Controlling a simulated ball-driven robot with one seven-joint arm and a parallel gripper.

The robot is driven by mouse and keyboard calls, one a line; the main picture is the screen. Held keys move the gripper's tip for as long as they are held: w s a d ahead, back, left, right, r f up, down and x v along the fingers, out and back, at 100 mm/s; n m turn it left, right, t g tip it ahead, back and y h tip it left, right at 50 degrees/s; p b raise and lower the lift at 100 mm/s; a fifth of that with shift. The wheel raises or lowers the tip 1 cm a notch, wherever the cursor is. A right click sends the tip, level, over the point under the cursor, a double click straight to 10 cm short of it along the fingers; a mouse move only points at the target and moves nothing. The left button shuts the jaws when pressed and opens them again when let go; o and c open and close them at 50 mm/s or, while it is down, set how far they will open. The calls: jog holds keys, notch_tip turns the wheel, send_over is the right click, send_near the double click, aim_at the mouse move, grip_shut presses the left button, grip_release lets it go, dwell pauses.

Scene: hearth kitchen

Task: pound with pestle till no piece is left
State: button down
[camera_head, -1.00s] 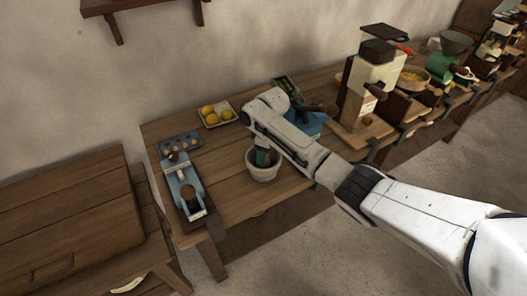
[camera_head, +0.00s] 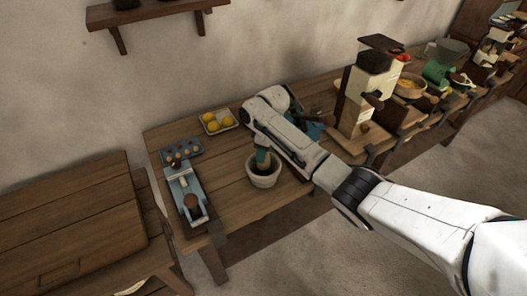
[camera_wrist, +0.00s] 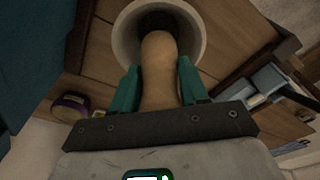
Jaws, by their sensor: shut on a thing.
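The pale mortar (camera_head: 267,179) stands on the wooden table near its front edge. In the wrist view its round rim (camera_wrist: 197,40) surrounds a dark inside. My gripper (camera_head: 262,157), with teal fingers, is over the mortar. In the wrist view my gripper (camera_wrist: 158,80) is shut on the tan pestle (camera_wrist: 158,72). The pestle points down at the mortar's opening, and its far end is over or inside the dark part; how deep, I cannot tell. Whether pieces lie in the mortar is too dark to see.
On the table (camera_head: 233,178) stand a blue-grey device (camera_head: 186,196), a tray with small round things (camera_head: 181,152) and a dish of yellow fruit (camera_head: 217,121). A grinder (camera_head: 362,92) and a bowl (camera_head: 410,85) stand to the right. A wooden chest (camera_head: 70,220) is at left.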

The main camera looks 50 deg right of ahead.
jog(key=shift+f, duration=0.15)
jog(key=shift+f+b, duration=1.6)
jog(key=shift+f, duration=0.5)
notch_tip(320, 180, up, 3)
jog(key=p, duration=0.3)
jog(key=shift+r, duration=0.8)
jog(key=shift+f, duration=0.1)
jog(key=shift+f+b, duration=1.55)
jog(key=shift+f, duration=0.75)
notch_tip(320, 180, up, 3)
jog(key=p, duration=0.3)
jog(key=shift+r, duration=0.85)
